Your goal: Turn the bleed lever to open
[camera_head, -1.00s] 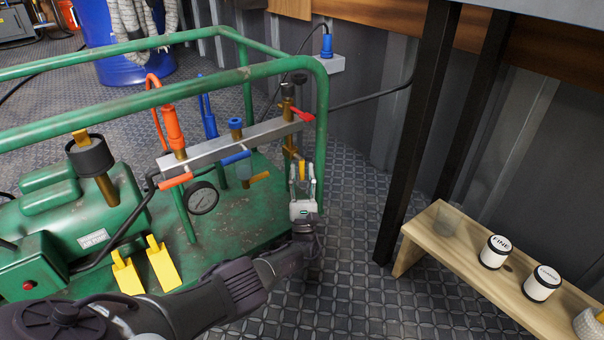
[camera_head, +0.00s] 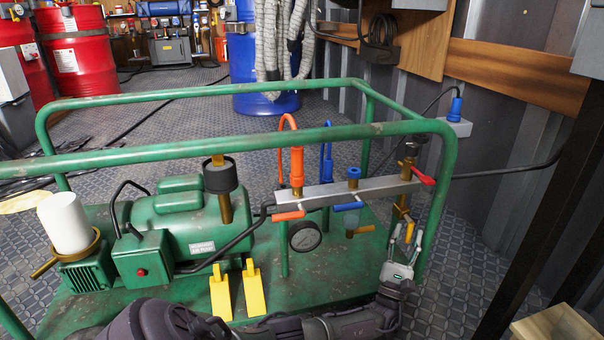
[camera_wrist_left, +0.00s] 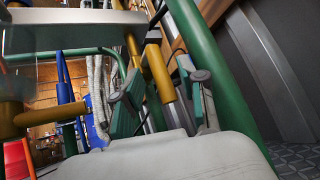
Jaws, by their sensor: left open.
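A grey manifold bar (camera_head: 345,192) is mounted on the green compressor frame. A brass valve with a red lever (camera_head: 424,176) sits at its right end, the red lever pointing right. A brass pipe with a yellow lever (camera_head: 403,213) hangs below that end. I cannot tell from markings which one is the bleed lever. My left gripper (camera_head: 404,238) is open just below the yellow lever, fingers pointing up. In the left wrist view, a brass-yellow cylinder (camera_wrist_left: 158,72) shows between the two open fingers (camera_wrist_left: 160,95), with no visible grip on it. My right gripper is out of view.
A green frame rail (camera_head: 435,205) stands close to the right of my left gripper. Orange (camera_head: 290,215) and blue (camera_head: 347,206) levers and a gauge (camera_head: 304,236) are to the left. A wooden bench corner (camera_head: 555,325) is at lower right.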

